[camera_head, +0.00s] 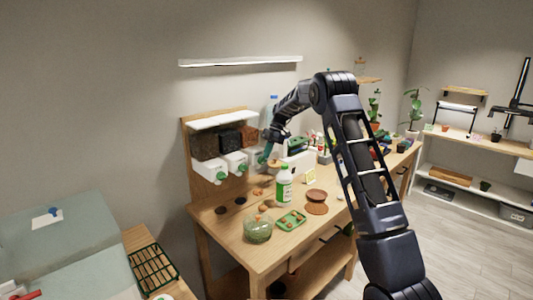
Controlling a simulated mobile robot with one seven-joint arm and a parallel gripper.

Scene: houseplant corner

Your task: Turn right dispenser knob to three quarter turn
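The dispenser (207,170) stands at the back left of the wooden table, with three dark-filled bins above white fronts. A green knob (221,177) is on the left front and another green knob (241,168) is on the middle front. My gripper (264,157) reaches down at the right front of the dispenser, with its teal fingertips close to where the right knob sits. The right knob is hidden or too small to tell apart from the fingertips. I cannot see its turn angle, whether the fingers touch it, or whether they are closed.
A white-and-green bottle (284,186), a glass jar (257,229), a green tray (291,220) and a terracotta pot (316,196) stand on the table (233,238) in front of the dispenser. Small plants and pots crowd the table behind my arm.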

